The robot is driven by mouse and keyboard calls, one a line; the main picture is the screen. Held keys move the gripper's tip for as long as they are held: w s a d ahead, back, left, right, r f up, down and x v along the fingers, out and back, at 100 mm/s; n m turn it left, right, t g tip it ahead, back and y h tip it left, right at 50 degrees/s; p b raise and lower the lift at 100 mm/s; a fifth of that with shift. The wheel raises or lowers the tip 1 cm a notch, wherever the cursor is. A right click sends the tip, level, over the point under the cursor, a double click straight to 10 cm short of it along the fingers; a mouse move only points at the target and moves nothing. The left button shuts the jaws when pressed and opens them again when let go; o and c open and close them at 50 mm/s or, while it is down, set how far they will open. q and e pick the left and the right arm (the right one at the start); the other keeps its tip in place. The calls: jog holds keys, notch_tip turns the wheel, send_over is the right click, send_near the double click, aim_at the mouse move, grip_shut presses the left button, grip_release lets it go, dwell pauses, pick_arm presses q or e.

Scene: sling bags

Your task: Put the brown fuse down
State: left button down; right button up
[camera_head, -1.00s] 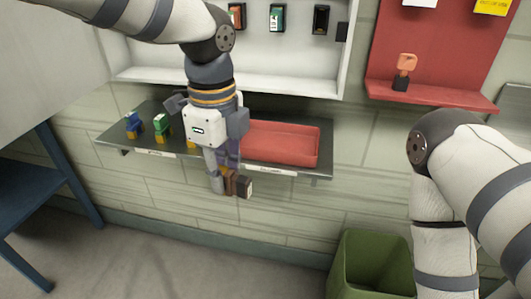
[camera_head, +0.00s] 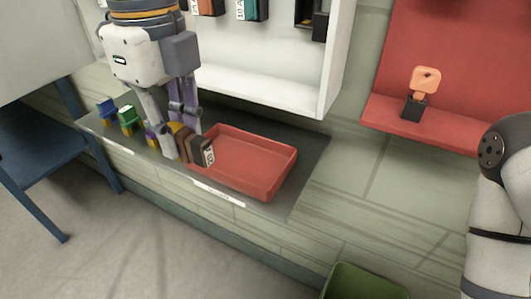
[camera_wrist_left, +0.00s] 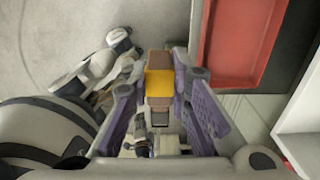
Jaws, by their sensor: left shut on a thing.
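The brown fuse (camera_head: 196,148) has a brown body, a yellow part and a dark end with a pale label. My left gripper (camera_head: 180,140) is shut on it, near the left end of a red tray (camera_head: 250,165). In the head view the fuse overlaps the tray's left front rim; I cannot tell whether they touch. In the left wrist view, the fuse (camera_wrist_left: 159,85) lies between the purple fingers (camera_wrist_left: 159,88), and the red tray (camera_wrist_left: 240,40) is to the right. My right arm shows at the right edge of the head view, but its gripper is out of frame.
The tray looks empty on a dark, narrow wall shelf (camera_head: 300,190). A blue fuse (camera_head: 107,112) and a green fuse (camera_head: 127,121) stand left. A white cabinet (camera_head: 265,80) hangs above. A red board's ledge (camera_head: 440,135) holds an orange-topped item (camera_head: 424,82). A green bin (camera_head: 360,283) is below.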

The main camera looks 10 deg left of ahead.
pick_arm(q)
jog(key=shift+w+d, duration=0.1)
jog(key=shift+d, duration=0.1)
jog(key=w+d+f, duration=0.1)
jog(key=w+f, duration=0.3)
jog(key=w, duration=0.4)
send_over(233, 160)
jog(key=s, duration=0.1)
notch_tip(233, 160, down, 5)
jog(key=shift+r, duration=0.15)
jog(key=shift+w+f, duration=0.2)
jog(key=shift+f, duration=0.05)
jog(key=f, duration=0.3)
jog(key=shift+w+f, duration=0.35)
jog(key=shift+w, duration=0.05)
pick_arm(e)
jog(key=shift+d+f, duration=0.2)
jog(key=shift+d, duration=0.1)
pick_arm(q)
jog(key=shift+s, duration=0.1)
pick_arm(e)
jog(key=shift+s, duration=0.1)
